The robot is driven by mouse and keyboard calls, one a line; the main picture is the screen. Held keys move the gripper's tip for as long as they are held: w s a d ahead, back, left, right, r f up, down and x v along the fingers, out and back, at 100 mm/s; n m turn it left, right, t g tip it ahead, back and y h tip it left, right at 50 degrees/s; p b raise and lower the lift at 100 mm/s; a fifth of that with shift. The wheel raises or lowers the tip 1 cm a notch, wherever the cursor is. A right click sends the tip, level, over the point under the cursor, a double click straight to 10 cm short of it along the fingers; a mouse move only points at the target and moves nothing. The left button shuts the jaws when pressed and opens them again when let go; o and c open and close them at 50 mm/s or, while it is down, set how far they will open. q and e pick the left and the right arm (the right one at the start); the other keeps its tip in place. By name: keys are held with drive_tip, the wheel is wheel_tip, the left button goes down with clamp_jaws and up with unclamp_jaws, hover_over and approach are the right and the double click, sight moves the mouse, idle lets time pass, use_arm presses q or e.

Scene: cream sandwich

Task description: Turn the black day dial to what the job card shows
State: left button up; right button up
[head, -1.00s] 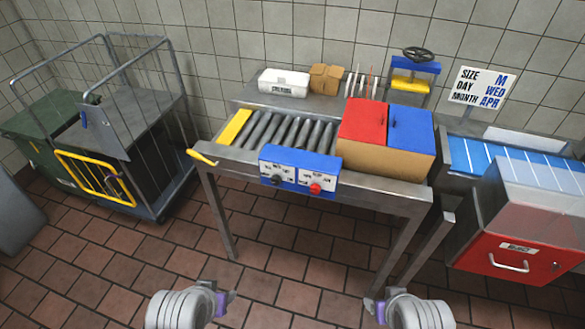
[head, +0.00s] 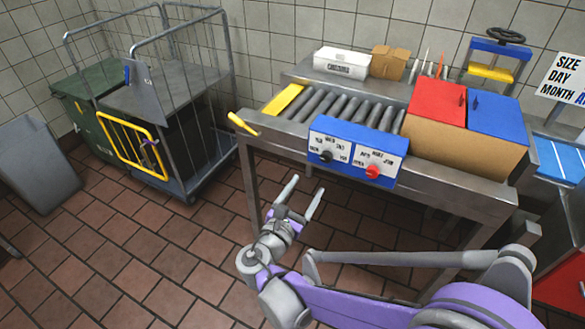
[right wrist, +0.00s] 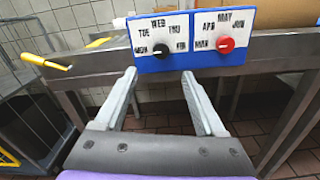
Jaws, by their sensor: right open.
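The black day dial (head: 326,156) is at the left of a blue control box with a white face on the front of the roller table. In the right wrist view the dial (right wrist: 161,51) has MON, TUE, WED, THU and FRI around it; its pointer is too small to read. My right gripper (head: 308,185) is open and empty, below and in front of the box, apart from it. In the wrist view its fingers (right wrist: 160,73) point toward the black dial. The job card (head: 563,80) is cut off at the right edge, its day value hidden. My left gripper is out of view.
A red month dial (head: 372,171) sits right of the black one. A yellow handle (head: 243,124) sticks out at the table's left corner. Red (head: 436,104) and blue (head: 497,118) lids cover a box on the right. A wire cage cart (head: 190,95) stands left. The floor before the table is clear.

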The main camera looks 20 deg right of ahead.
sight(325, 159)
drive_tip(key=b+x, duration=0.1)
drive_tip(key=x, duration=0.9)
drive_tip(key=shift+w+d+r, duration=0.1)
drive_tip(key=shift+w+d, duration=0.05)
drive_tip(key=shift+d, duration=0.15)
clamp_jaws()
